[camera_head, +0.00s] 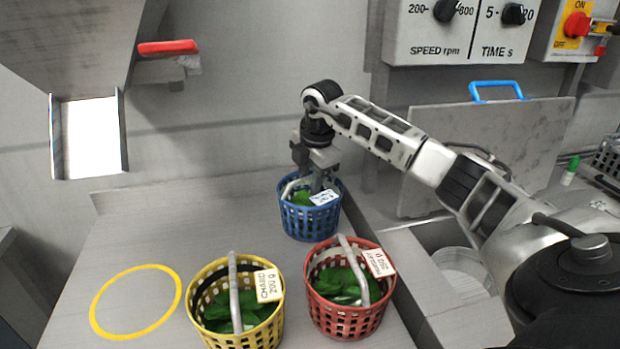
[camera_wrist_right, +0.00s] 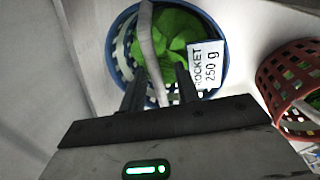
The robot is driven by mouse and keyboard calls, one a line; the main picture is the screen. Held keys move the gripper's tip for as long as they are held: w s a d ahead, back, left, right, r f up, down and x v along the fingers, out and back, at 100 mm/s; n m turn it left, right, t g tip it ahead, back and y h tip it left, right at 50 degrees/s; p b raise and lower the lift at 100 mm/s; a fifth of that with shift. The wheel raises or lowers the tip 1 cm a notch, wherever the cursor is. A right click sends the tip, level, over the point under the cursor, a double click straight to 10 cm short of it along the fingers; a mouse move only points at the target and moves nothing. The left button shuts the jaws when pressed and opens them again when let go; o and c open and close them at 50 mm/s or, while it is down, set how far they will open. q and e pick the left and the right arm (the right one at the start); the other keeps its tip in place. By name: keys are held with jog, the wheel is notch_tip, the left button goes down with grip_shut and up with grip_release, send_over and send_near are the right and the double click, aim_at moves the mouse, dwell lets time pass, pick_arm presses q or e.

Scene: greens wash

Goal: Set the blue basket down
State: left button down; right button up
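The blue basket (camera_head: 311,222) is at the back right of the grey counter, upright, with green leaves and a white tag inside. It appears to rest on the counter. In the right wrist view the blue basket (camera_wrist_right: 223,85) shows its pale handle and a tag reading "ROCKET 250 g". My right gripper (camera_head: 317,188) is directly above the basket, pointing down. In the wrist view the right gripper's fingers (camera_wrist_right: 160,80) are apart, one on each side of the handle, with gaps visible. My left gripper is not in view.
A yellow basket (camera_head: 236,315) and a red basket (camera_head: 345,310) of leaves stand at the front. A yellow ring (camera_head: 136,301) marks bare counter at left. A metal chute (camera_head: 88,140) hangs at upper left. A lidded basin with a blue handle (camera_head: 497,91) is at right.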

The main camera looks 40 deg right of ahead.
notch_tip(320, 180, up, 12)
jog(key=s, duration=0.2)
jog(key=shift+s, duration=0.15)
jog(key=shift+a, duration=0.1)
dwell(0.7)
